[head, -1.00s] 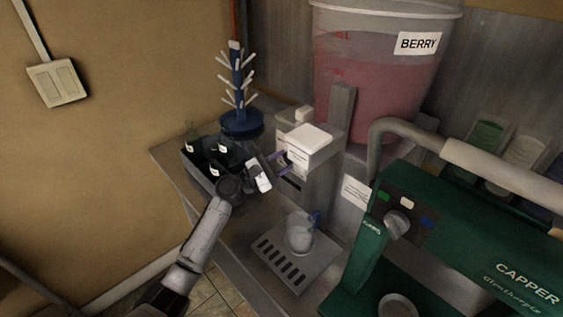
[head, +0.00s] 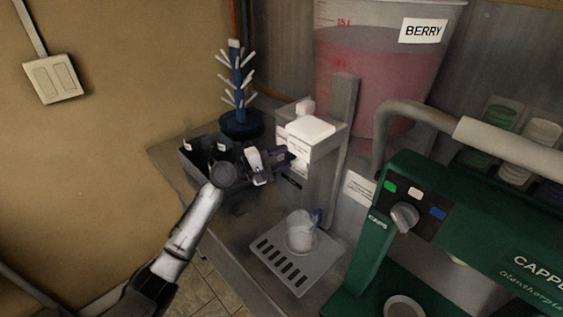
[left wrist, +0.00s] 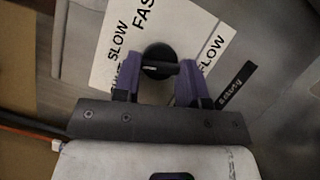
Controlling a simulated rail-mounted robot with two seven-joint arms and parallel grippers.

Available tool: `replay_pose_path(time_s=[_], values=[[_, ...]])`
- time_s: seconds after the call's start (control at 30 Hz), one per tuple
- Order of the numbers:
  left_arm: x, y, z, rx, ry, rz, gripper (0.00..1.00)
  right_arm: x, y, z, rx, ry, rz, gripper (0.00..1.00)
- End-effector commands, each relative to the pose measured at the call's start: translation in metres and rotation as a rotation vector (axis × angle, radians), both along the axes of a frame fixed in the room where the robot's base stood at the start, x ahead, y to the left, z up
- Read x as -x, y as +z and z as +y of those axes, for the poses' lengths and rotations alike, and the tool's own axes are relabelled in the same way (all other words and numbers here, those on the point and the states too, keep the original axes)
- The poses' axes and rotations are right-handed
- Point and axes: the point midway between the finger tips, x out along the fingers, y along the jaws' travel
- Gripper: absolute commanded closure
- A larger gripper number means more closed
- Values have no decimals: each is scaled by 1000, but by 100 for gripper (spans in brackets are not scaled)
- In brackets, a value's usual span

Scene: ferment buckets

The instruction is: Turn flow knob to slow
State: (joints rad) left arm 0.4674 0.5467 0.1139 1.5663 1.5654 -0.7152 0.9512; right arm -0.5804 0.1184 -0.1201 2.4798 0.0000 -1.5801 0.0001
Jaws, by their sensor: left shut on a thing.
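The flow knob (left wrist: 159,62) is a round black knob with a bar grip, seen in the left wrist view on a white plate (left wrist: 103,72). The plate carries the words SLOW, FAS (cut off) and FLOW. My left gripper (left wrist: 160,76) is shut on the knob, with a purple fingertip on either side. The bar lies roughly sideways in that view, its end near the right fingertip. In the head view my left gripper (head: 286,158) is at the front of the filler housing (head: 311,131) and hides the knob. My right gripper is not in view.
A drip tray (head: 279,268) holds a clear mug (head: 299,232) below the filler. A dark bottle crate (head: 196,162) sits close behind my left wrist. A blue bottle tree (head: 238,80) stands behind. The green capper (head: 450,218) and BERRY bucket (head: 372,65) are at right.

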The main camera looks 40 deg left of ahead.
Motion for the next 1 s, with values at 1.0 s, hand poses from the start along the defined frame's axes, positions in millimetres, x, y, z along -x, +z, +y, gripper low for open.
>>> replay_pose_path(time_s=[1.0], values=[[0, 2, 0, -274, 0, -35, 85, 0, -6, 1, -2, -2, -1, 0]])
